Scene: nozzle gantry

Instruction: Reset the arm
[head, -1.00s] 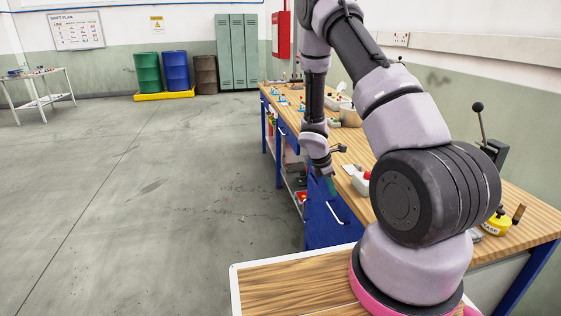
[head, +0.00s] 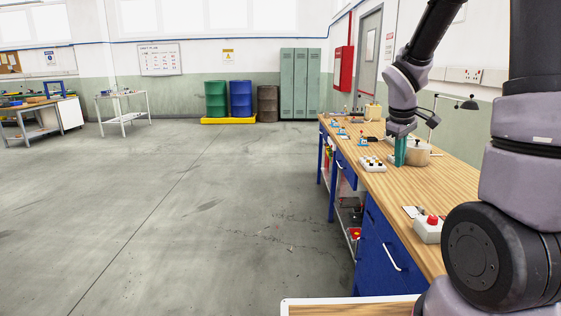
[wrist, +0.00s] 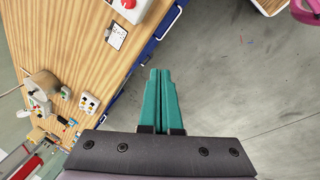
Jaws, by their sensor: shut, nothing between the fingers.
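My gripper (head: 400,151) hangs at the end of my arm above the long wooden workbench (head: 450,186) in the head view. Its two teal fingers point down and show close together in the wrist view (wrist: 159,78). The fingers are shut with nothing between them. In the wrist view the bench lies to the left of the fingers and the grey floor to their right.
A white box with a red button (head: 430,228) and a small block with several buttons (head: 372,164) sit on the bench. A desk lamp (head: 455,103) stands by the wall. Drums (head: 240,99) and lockers (head: 299,85) are at the back. The floor (head: 180,220) to the left is clear.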

